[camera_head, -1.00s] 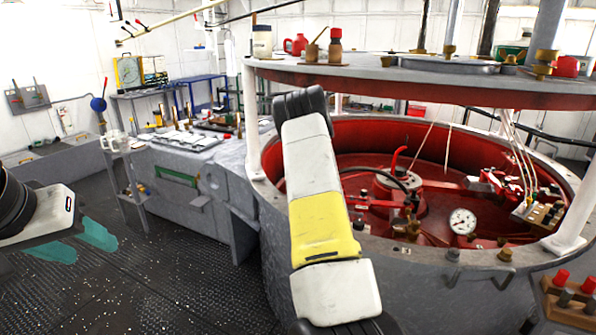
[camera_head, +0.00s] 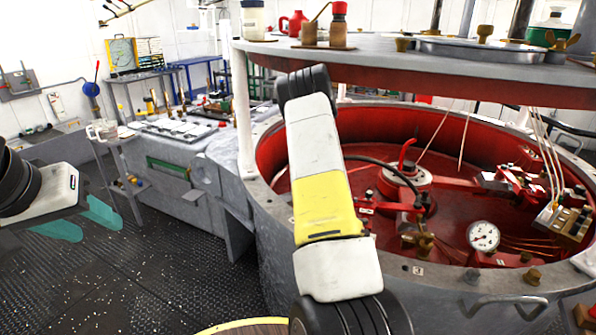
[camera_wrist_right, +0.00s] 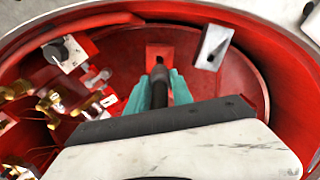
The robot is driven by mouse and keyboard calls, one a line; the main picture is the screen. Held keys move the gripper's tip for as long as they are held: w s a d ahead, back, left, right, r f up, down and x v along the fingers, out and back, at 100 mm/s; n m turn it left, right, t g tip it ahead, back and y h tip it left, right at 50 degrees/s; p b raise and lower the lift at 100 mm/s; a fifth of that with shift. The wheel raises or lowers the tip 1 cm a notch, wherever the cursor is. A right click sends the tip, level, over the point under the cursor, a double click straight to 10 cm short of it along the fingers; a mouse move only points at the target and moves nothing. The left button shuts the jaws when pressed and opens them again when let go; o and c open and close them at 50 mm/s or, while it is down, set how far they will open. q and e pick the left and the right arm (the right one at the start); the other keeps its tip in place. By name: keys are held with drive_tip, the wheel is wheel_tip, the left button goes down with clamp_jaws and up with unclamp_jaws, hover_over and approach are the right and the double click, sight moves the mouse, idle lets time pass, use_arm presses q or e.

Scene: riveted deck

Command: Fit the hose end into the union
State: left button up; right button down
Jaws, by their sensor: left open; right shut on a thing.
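My right gripper (camera_wrist_right: 159,78) is shut on the dark hose end (camera_wrist_right: 159,92), seen between its teal fingers in the right wrist view. Ahead of the hose end stands a red block (camera_wrist_right: 157,50) with a dark hole; I cannot tell whether it is the union or whether they touch. In the head view my right arm crosses the middle and hides its gripper. A black hose (camera_head: 373,163) arches from behind that arm toward the red fittings in the tub. My left gripper (camera_head: 98,228) is open and empty over the floor at the left, away from the tub.
The round red-lined tub (camera_head: 290,185) holds a pressure gauge (camera_head: 483,236), brass fittings (camera_wrist_right: 48,98) and a small grey plate (camera_wrist_right: 214,46). A round shelf (camera_head: 420,62) with bottles and cups overhangs it.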

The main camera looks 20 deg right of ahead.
drive_tip(key=shift+f, duration=2.5)
drive_tip(key=shift+f, duration=1.4)
drive_tip(key=c, duration=1)
unclamp_jaws()
drive_tip(key=shift+c, duration=0.2)
wheel_tip(320, 180, up, 8)
drive_tip(key=shift+f, duration=0.1)
drive_tip(key=shift+s+a, duration=0.1)
drive_tip(key=shift+s, duration=0.05)
